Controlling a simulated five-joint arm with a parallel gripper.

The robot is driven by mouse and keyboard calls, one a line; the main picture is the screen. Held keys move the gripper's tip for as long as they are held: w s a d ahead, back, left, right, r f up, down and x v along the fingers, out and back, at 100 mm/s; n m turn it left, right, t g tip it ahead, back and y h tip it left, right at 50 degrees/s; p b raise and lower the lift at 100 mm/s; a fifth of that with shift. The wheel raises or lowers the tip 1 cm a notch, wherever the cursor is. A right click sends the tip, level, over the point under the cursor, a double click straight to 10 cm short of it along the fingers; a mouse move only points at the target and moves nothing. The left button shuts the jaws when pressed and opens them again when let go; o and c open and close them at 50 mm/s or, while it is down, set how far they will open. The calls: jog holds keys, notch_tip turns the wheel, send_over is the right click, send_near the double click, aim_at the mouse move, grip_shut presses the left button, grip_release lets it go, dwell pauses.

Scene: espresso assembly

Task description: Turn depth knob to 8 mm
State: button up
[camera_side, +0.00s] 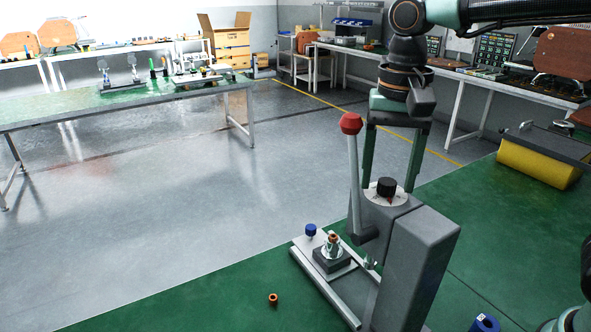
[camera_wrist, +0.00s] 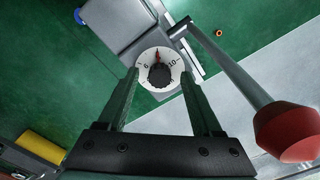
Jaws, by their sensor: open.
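The depth knob (camera_side: 386,187) is a black knob on a white dial on top of the grey press. In the wrist view the knob (camera_wrist: 159,75) sits at the dial's centre, with numbers around it. A red pointer on the dial (camera_wrist: 147,82) points up, between the 6 and the 10; the number at its tip is unclear. My gripper (camera_side: 388,182) is open and points down over the dial, its two dark green fingers on either side of the knob. In the wrist view my gripper (camera_wrist: 158,73) has gaps between the fingers and the knob.
A lever with a red ball (camera_side: 351,123) stands left of the fingers; its ball is large in the wrist view (camera_wrist: 287,131). The press base (camera_side: 337,310) carries a block with a copper-coloured piece (camera_side: 332,237). A copper ring (camera_side: 273,299) lies on the green table. A yellow bin (camera_side: 537,165) stands right.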

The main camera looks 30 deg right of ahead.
aim_at(389, 182)
notch_tip(389, 182, up, 12)
dwell(0.6)
jog(key=s+d+f+n+t, duration=0.3)
jog(key=d+f+n+t, duration=0.2)
jog(key=f, duration=0.9)
jog(key=d+n, duration=0.3)
jog(key=d, duration=0.2)
jog(key=shift+f+t, duration=0.3)
jog(key=shift+f, duration=0.05)
